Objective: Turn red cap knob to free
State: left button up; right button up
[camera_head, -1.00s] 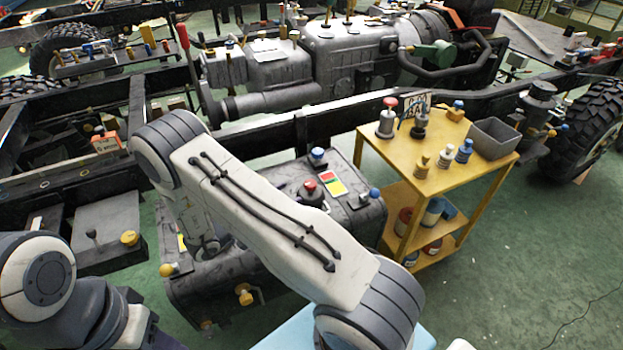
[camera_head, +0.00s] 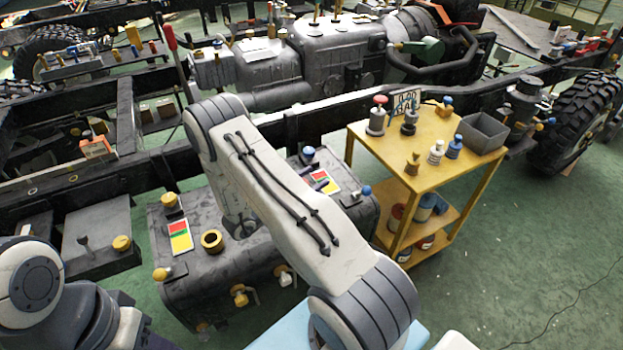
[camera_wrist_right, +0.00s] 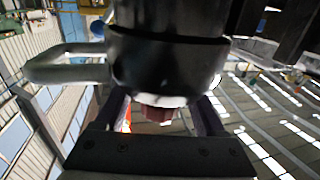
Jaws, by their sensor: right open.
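In the right wrist view a black cylindrical part (camera_wrist_right: 165,60) with a pale ring at its edge fills the upper middle. A dark red cap (camera_wrist_right: 156,113) shows just below it. My right gripper (camera_wrist_right: 158,108) is open, with one finger on each side of the red cap; I cannot tell whether either touches it. In the head view my right arm reaches over the dark grey tank (camera_head: 190,280) and hides the tank's middle, the red knob there and most of the gripper. My left gripper is out of view.
The tank top also bears a yellow-rimmed filler neck (camera_head: 212,241), a red-yellow label (camera_head: 180,236) and a blue-capped fitting (camera_head: 309,153). A yellow cart (camera_head: 420,160) with a grey bin (camera_head: 482,132) and several small parts stands right. Dark frame rails run behind.

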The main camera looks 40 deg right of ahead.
grip_shut()
